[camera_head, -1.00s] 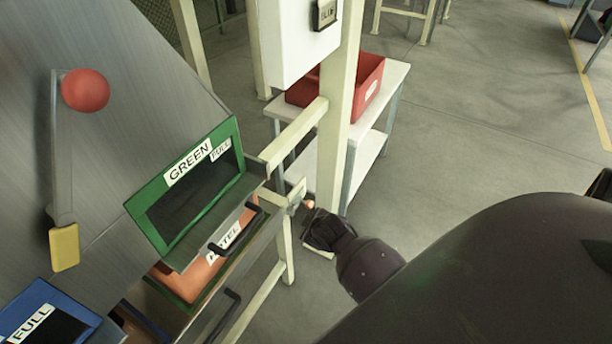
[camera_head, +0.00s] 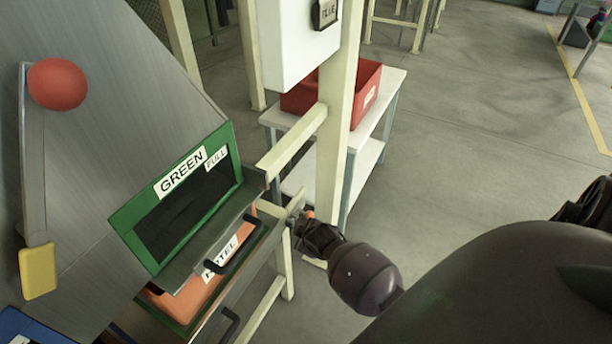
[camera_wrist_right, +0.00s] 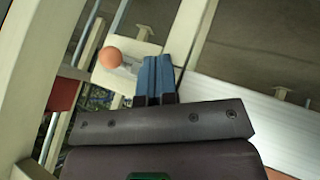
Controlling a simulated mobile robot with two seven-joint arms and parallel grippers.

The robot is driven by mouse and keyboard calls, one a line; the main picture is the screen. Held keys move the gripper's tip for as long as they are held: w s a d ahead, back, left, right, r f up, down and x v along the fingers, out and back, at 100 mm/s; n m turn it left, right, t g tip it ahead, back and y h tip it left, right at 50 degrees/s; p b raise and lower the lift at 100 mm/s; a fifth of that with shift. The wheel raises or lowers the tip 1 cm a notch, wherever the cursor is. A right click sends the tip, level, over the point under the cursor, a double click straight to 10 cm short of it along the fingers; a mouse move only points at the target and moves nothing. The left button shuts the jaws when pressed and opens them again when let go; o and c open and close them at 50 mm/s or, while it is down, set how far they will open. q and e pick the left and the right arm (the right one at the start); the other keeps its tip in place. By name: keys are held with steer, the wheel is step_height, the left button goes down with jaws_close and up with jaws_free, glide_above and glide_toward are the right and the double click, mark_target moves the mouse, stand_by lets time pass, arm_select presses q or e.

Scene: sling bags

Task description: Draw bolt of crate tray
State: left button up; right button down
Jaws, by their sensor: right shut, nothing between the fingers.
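The crate tray is an orange crate (camera_head: 195,297) with a partly hidden white label, under the green-framed chute marked GREEN (camera_head: 180,200). A black handle (camera_head: 236,257) sits at the front. The bolt's round orange knob (camera_head: 310,214) is at a pale plate near the frame post. It shows larger in the right wrist view (camera_wrist_right: 110,58), with a short metal rod beside it. My right gripper (camera_head: 305,224) is at the bolt. In the right wrist view its blue fingertips (camera_wrist_right: 154,75) are shut and empty, to the right of the knob. My left gripper is not in view.
A cream post (camera_head: 336,150) and rail (camera_head: 292,142) stand close behind the bolt. A red bin (camera_head: 365,90) sits on a white table (camera_head: 390,100) beyond. A red ball lever (camera_head: 57,84) is on the sloped panel at left. The floor at right is open.

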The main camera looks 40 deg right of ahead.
steer(key=w+d, duration=0.3)
steer(key=shift+d+b, duration=0.25)
steer(key=shift+b, duration=0.1)
steer(key=d, duration=0.1)
steer(key=w+d, duration=0.1)
steer(key=d, duration=0.1)
steer(key=shift+w+d, duration=0.15)
steer(key=shift+d, duration=0.05)
stand_by(0.4)
